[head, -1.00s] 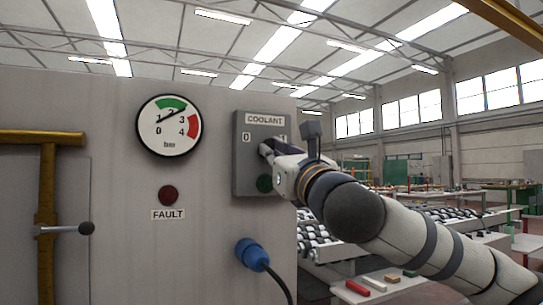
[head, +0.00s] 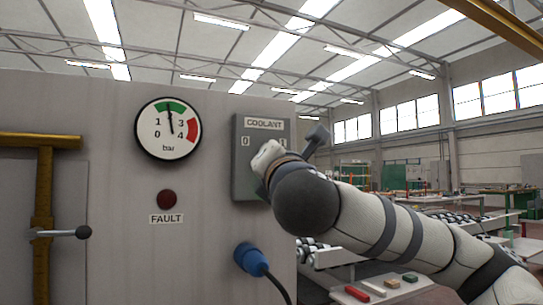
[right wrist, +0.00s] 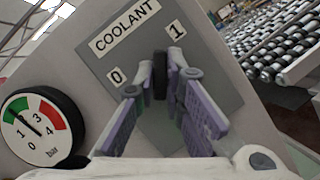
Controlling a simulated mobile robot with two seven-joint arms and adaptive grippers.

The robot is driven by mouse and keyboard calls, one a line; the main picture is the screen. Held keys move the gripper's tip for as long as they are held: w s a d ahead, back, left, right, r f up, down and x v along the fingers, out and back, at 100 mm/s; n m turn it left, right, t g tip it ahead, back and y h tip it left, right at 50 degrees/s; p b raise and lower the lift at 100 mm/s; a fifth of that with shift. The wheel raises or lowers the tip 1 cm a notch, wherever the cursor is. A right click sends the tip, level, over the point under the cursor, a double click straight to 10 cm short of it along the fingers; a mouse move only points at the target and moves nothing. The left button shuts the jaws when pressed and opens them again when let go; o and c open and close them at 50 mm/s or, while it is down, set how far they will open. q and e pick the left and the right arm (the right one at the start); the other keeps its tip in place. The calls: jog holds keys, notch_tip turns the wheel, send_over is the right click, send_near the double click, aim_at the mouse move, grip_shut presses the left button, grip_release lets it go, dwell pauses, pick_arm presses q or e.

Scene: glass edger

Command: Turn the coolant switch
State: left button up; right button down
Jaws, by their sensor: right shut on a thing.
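The grey coolant switch box (head: 242,165) is on the pale machine front in the head view, marked 0 at left and 1 at right. My right gripper (right wrist: 160,85) is shut on its black switch knob (right wrist: 160,68), which shows between the fingertips in the right wrist view. Relative to the tilted lettering, the knob leans toward the 1. In the head view my right gripper (head: 264,160) and wrist hide the knob and the lower part of the box. My left gripper is not in view.
A pressure gauge (head: 168,129) reads near 2, in the green. Below are a dark red fault lamp (head: 167,198) and a blue plug (head: 251,258) with a cable. A yellow pipe (head: 45,205) with a lever stands at left. A roller conveyor (right wrist: 280,45) lies right of the machine.

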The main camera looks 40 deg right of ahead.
jog(key=shift+m, duration=0.4)
jog(key=c, duration=1.7)
grip_release()
jog(key=shift+a, duration=0.1)
jog(key=v, duration=0.7)
jog(key=shift+s+a, duration=0.1)
jog(key=shift+s, duration=0.05)
